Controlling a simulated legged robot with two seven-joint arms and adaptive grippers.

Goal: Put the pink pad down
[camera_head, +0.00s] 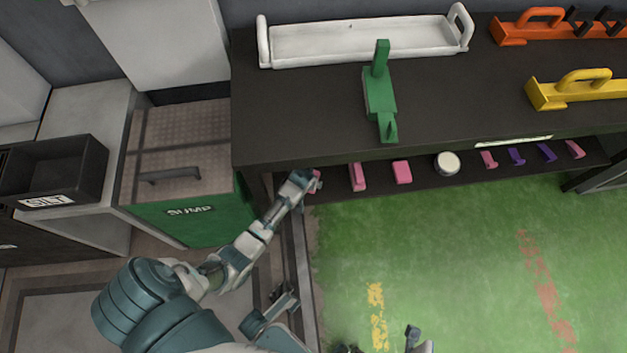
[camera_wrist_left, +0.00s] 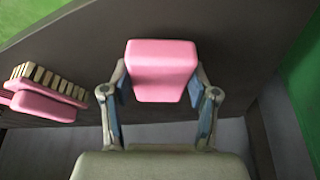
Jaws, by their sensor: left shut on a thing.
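My left gripper (camera_head: 305,182) reaches to the left end of the low dark shelf (camera_head: 333,189) under the bench. It is shut on a small pink pad (camera_head: 317,181). In the left wrist view the pink pad (camera_wrist_left: 162,68) sits between the two fingers, over the dark shelf surface (camera_wrist_left: 235,40). I cannot tell whether the pad touches the shelf. A pink brush (camera_wrist_left: 46,95) with pale bristles lies left of the pad, apart from it. Grey parts at the bottom of the head view are mine; I cannot make out the right gripper's jaws.
Along the low shelf are another pink block (camera_head: 402,171), a white round tin (camera_head: 447,163) and several pink and purple pieces. The bench top above holds a white tray (camera_head: 360,40), a green tool (camera_head: 380,95) and a yellow holder (camera_head: 580,90). A green sump box (camera_head: 190,215) stands left.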

